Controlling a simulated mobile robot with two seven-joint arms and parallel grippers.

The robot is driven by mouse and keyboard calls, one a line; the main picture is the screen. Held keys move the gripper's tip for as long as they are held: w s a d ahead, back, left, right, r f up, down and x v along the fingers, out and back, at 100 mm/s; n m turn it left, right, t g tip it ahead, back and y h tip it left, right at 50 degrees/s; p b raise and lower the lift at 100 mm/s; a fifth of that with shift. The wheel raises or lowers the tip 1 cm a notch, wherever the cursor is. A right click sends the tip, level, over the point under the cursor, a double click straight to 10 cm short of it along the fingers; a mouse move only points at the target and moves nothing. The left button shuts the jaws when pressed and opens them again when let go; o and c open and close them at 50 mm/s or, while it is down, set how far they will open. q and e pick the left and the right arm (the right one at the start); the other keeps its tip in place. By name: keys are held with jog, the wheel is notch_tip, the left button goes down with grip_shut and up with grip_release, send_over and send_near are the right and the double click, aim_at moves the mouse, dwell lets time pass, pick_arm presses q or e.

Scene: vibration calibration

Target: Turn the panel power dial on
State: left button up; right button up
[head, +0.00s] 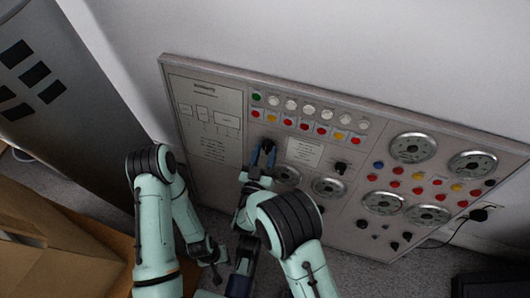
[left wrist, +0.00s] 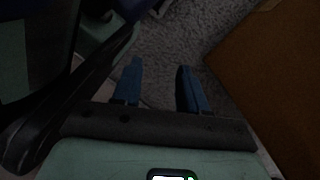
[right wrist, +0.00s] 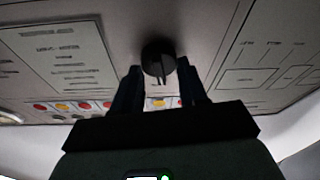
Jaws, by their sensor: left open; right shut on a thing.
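The control panel (head: 215,165) leans against the wall. Its black power dial (head: 268,144) is near the panel's upper left, below the row of coloured lights. My right gripper (head: 263,156) is at this dial with its blue fingers on either side of it. In the right wrist view the dial (right wrist: 158,58) sits between the fingertips of my right gripper (right wrist: 160,76), which is shut on it. My left gripper (left wrist: 159,80) is open and empty above the carpet in the left wrist view.
Other black knobs (head: 341,168), round gauges (head: 413,147) and coloured lights (head: 321,129) cover the panel. A cardboard box (head: 50,240) stands at the lower left, and a grey cabinet (head: 60,60) at the upper left. A black plug with a cable (head: 478,214) is at the right.

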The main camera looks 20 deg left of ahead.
jog(key=m+h, duration=0.1)
jog(key=m, duration=0.2)
jog(key=shift+m, duration=0.4)
jog(key=m+h, duration=0.1)
jog(key=m, duration=0.2)
jog(key=shift+h, duration=0.3)
pick_arm(q)
jog(key=shift+w+d+r+t+p, duration=0.1)
jog(key=shift+w+r+t+p, duration=0.15)
jog(key=shift+w, duration=0.3)
jog(key=shift+w+d+r+t+p, duration=0.15)
jog(key=shift+w+r+p, duration=0.15)
jog(key=shift+w, duration=0.2)
pick_arm(e)
jog(key=m+h, duration=0.1)
jog(key=m, duration=0.2)
jog(key=m+g, duration=0.1)
jog(key=m, duration=0.2)
jog(key=shift+a+h, duration=0.1)
jog(key=shift+h, duration=0.3)
pick_arm(q)
jog(key=shift+w+a, duration=0.1)
pick_arm(e)
jog(key=shift+m, duration=0.5)
jog(key=o, duration=1)
